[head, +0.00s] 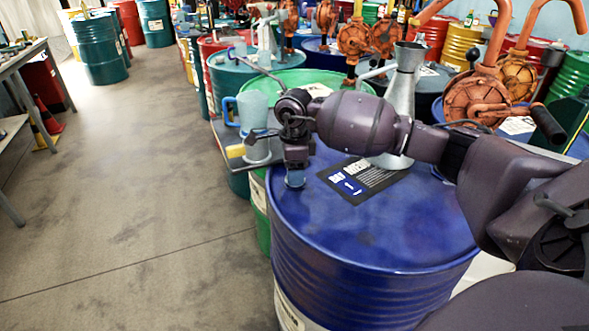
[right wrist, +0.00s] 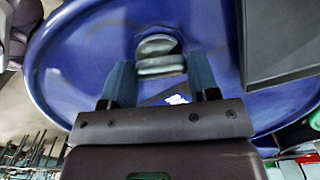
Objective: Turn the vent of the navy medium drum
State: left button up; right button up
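The navy medium drum (head: 400,225) stands upright in the front middle of the head view. A dark label card and a grey metal funnel-like can (head: 400,95) are on its lid. My right gripper (head: 295,178) points down over the lid near its left rim. In the right wrist view the two teal fingers of my right gripper (right wrist: 158,66) are apart. A round grey vent cap (right wrist: 158,50) shows between and just beyond the fingertips. I cannot tell whether the fingers touch it. In the head view the gripper hides the vent. My left gripper is not in view.
A green drum (head: 262,90) with a light-blue jug (head: 252,110) by it stands behind left. Orange hand pumps (head: 475,98) and more drums crowd the back and right. The concrete floor (head: 150,180) at left is open. A workbench (head: 22,60) stands at far left.

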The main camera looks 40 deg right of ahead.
jog(key=shift+c, duration=1.4)
